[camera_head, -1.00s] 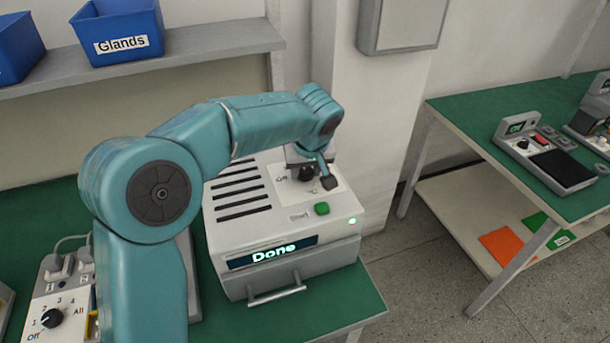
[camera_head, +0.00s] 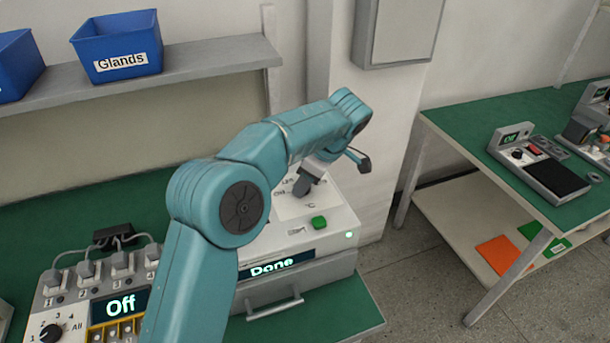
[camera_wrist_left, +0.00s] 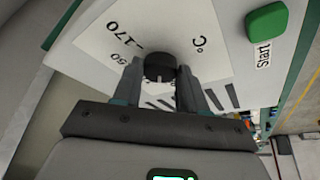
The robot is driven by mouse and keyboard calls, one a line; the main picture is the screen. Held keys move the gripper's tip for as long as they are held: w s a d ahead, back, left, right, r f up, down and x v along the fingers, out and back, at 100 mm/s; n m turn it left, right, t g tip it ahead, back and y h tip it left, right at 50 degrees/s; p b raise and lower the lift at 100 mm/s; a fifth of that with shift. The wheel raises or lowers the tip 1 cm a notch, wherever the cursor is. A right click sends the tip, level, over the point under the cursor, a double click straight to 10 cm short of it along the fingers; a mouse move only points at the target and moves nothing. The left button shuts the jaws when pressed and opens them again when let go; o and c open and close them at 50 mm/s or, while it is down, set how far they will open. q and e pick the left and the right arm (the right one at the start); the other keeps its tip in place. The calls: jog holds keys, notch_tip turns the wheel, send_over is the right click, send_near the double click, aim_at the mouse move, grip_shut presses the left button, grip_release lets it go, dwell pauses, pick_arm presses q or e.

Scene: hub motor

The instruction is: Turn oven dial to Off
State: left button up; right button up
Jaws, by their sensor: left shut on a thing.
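The oven (camera_head: 335,240) is a white box on the green bench, with a lit "Done" display (camera_head: 283,265) and a handle on its front. Its black round dial (camera_wrist_left: 158,66) sits on a white label plate in the left wrist view, with "170", "50" and "°C" readable. My left gripper (camera_wrist_left: 158,80) is shut on the dial, one finger on each side. In the head view the left gripper (camera_head: 303,186) reaches down onto the oven's top, and the dial is mostly hidden there. I cannot tell which mark the dial points to. My right gripper is not in view.
A green Start button (camera_head: 319,223) is on the oven top near the dial; it also shows in the left wrist view (camera_wrist_left: 267,20). A switch box (camera_head: 70,300) with an "Off" display stands to the left. A wall cabinet (camera_head: 398,32) hangs behind, and a second bench (camera_head: 480,165) is at the right.

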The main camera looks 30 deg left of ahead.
pick_arm(q)
jog(key=n+p, duration=0.1)
jog(key=n+g+p, duration=0.1)
jog(key=n, duration=0.1)
jog(key=shift+w+r, duration=0.2)
jog(key=shift+n+h+p, duration=0.3)
jog(key=shift+n+p, duration=0.2)
jog(key=shift+n, duration=0.2)
jog(key=shift+f+g, duration=0.1)
jog(key=shift+g, duration=0.2)
jog(key=o, duration=1.1)
jog(key=shift+f, duration=0.1)
jog(key=shift+c, duration=0.2)
jog(key=shift+a, duration=0.1)
